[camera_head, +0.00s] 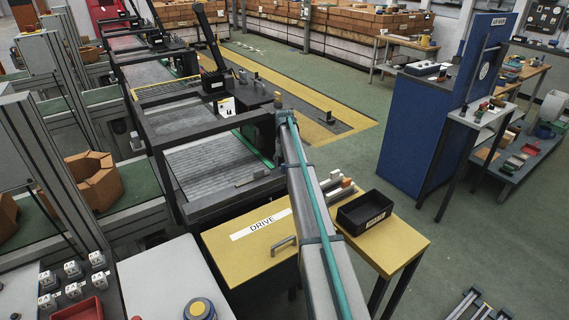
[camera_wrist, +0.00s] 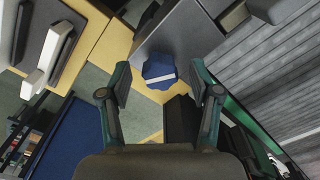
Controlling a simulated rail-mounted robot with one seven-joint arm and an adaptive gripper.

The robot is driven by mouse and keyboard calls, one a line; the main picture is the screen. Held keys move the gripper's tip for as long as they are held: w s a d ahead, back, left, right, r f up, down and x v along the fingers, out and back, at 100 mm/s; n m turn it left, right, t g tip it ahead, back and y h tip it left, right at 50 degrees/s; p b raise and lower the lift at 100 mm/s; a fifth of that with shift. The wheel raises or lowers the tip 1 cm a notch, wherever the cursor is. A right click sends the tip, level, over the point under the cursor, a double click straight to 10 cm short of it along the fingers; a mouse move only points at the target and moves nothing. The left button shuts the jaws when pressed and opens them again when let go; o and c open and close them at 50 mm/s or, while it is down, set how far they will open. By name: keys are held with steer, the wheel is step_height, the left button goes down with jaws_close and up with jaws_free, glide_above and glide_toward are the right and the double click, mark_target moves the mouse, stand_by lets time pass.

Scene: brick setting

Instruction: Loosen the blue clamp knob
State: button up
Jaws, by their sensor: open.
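The blue clamp knob (camera_wrist: 158,72) shows in the wrist view as a lobed blue knob with a white stripe across its face. It sits beside a grey metal surface near the upper middle. My gripper (camera_wrist: 160,80) is open, with one finger to the left and one to the right of the knob in the picture. I see a gap on each side, and no contact shows. How far the fingertips are from the knob in depth I cannot tell. In the head view I cannot make out the knob; my arm reaches to the conveyor's near edge there.
A yellow DRIVE cover (camera_head: 250,244) with a handle and a black tray (camera_head: 364,213) lie beside my arm. The grey conveyor bed (camera_head: 222,162) with its dark frame is at the left of my arm's end. A blue panel (camera_head: 424,135) stands right; green floor between is open.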

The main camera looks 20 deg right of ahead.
steer(key=c, duration=1.1)
steer(key=shift+c, duration=0.2)
steer(key=shift+n+b, duration=0.35)
steer(key=shift+n, duration=0.05)
steer(key=n+b, duration=0.2)
steer(key=n, duration=0.2)
steer(key=shift+f+n, duration=0.1)
steer(key=shift+n, duration=0.2)
steer(key=n+b, duration=0.2)
steer(key=n, duration=0.4)
steer(key=shift+w+d, duration=0.1)
steer(key=n+b, duration=0.1)
steer(key=n, duration=0.5)
steer(key=shift+b, duration=0.3)
steer(key=n, duration=0.5)
steer(key=shift+n+b, duration=0.3)
steer(key=shift+b, duration=0.1)
